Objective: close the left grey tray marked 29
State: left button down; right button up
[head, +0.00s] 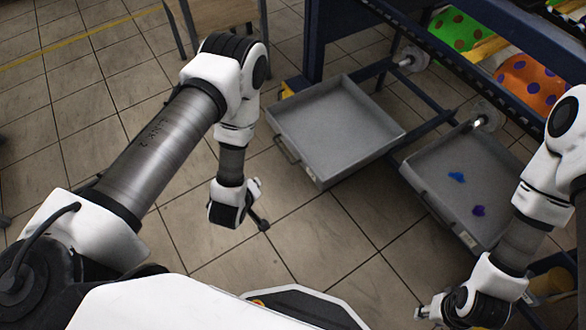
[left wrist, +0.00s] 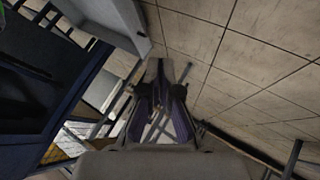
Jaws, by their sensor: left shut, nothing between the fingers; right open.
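The left grey tray (head: 335,128) is pulled out from the dark blue rack and is empty inside. A dark handle (head: 285,150) is on its front wall; I cannot read its number. In the left wrist view, a light grey edge that looks like the tray's wall (left wrist: 128,28) shows at the upper left. My left gripper (head: 260,217) is shut and empty, in front of the tray and apart from it; its fingers also show in the left wrist view (left wrist: 160,88). My right gripper (head: 428,312) is open at the lower right, in front of the right tray.
The right grey tray (head: 435,180) is also out and holds small blue and purple pieces. Spotted green (head: 460,30) and orange (head: 533,85) shapes are on the rack (head: 440,50). A wooden table (head: 222,14) stands at the back. Tiled floor is clear in front of the trays.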

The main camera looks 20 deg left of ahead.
pick_arm(q)
jog(key=w+f+n+t+b, duration=0.4)
jog(key=w+f+b, duration=0.2)
jog(key=f+b, duration=0.4)
jog(key=n+t+y+b, duration=0.1)
jog(key=n+t+b, duration=0.4)
jog(key=b, duration=0.8)
send_near(291, 143)
jog(key=w+a, duration=0.3)
jog(key=w+d, duration=0.1)
jog(key=w+d+b, duration=0.1)
jog(key=shift+w+d, duration=0.25)
jog(key=shift+w, duration=0.1)
jog(key=shift+r, duration=0.1)
pick_arm(e)
notch_tip(291, 143, down, 28)
jog(key=shift+w, duration=0.2)
pick_arm(q)
jog(key=shift+w, duration=0.1)
